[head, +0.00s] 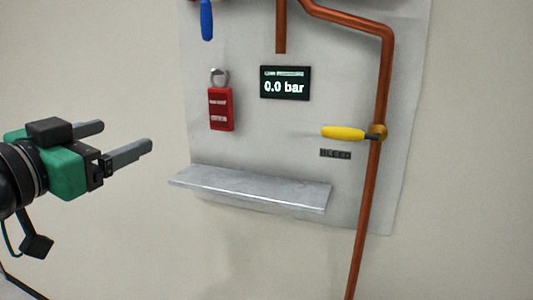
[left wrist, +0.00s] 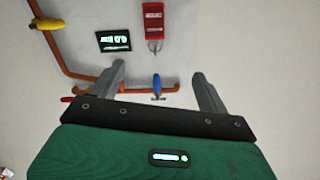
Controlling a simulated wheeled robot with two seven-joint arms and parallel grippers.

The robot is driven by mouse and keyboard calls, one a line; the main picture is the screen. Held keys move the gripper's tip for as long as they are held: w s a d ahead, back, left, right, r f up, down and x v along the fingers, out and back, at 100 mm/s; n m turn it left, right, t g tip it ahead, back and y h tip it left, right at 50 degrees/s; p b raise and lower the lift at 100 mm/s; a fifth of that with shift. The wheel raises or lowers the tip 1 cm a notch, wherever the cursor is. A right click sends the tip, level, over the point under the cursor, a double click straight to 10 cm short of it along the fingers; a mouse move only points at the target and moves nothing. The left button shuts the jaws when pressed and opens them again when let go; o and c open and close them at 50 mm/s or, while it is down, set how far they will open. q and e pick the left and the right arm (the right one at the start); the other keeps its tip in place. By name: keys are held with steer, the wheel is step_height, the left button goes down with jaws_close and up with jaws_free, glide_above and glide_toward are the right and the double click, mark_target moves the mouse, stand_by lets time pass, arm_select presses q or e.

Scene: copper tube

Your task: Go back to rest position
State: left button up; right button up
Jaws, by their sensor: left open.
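My left gripper (head: 121,140), with a green body and grey fingers, is at the left in the head view, apart from the panel. It is open and empty; its two fingers also stand apart in the left wrist view (left wrist: 163,86). A copper tube (head: 383,85) runs down the right side of the grey panel (head: 230,40). A yellow-handled valve lever (head: 343,133) on it points left, roughly level. A blue handle (head: 207,19) hangs at the top left; it shows between the fingers in the left wrist view (left wrist: 156,84). My right gripper is out of view.
A red lockout padlock (head: 221,108) hangs on the panel. A display (head: 285,83) reads 0.0 bar. A metal shelf (head: 250,189) juts out below, bare on top, to the right of my left gripper. The wall below the shelf is clear.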

arm_select(q)
step_height(320, 180, down, 36)
steer(key=w+n+g+y, duration=0.2)
steer(key=n+g+y, duration=0.1)
steer(key=g, duration=0.3)
steer(key=s+a+f+n+g+y, duration=0.1)
steer(key=s+f+g+y, duration=0.45)
steer(key=s+f, duration=1.8)
step_height(320, 180, down, 35)
steer(key=s+g+h, duration=0.1)
steer(key=g+h, duration=0.2)
steer(key=g, duration=0.1)
steer(key=s+a+f, duration=0.1)
steer(key=s+f, duration=0.7)
steer(key=s+a+f, duration=0.2)
steer(key=s+f, duration=0.5)
steer(key=s, duration=0.2)
steer(key=shift+s+a+f+y, duration=0.15)
steer(key=shift+a+f+y, duration=0.15)
steer(key=shift+f+y, duration=0.05)
